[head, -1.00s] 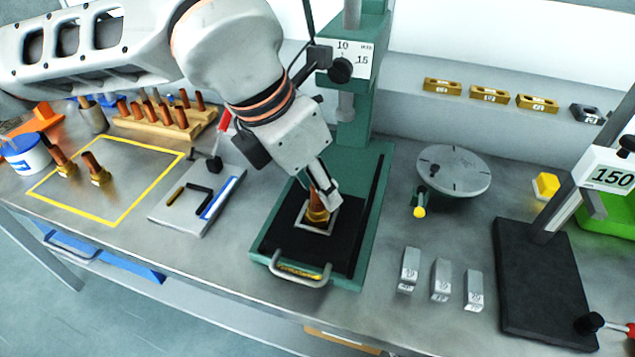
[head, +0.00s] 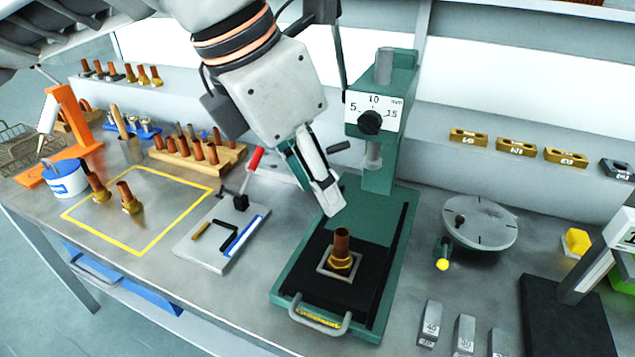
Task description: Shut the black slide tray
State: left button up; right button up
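The black slide tray (head: 318,292) lies in the green press base (head: 388,268), toward its front, in front of the press column and ram. Its grey bar handle (head: 318,326) sticks out over the front edge. A copper and brass part (head: 341,250) stands upright in the square metal nest on the tray. My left gripper (head: 331,208) is above and behind that part, apart from it and the tray, pointing down. Its fingers appear nearly edge-on, so their gap is unclear. My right gripper is out of view.
Left of the press are a grey plate with a red-handled clamp (head: 222,238) and a yellow-outlined area (head: 145,225) with two copper parts. A round grey disc stand (head: 480,222) and several metal blocks stand right. The space before the handle is clear.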

aim_at(351, 296)
jog(key=k, duration=1)
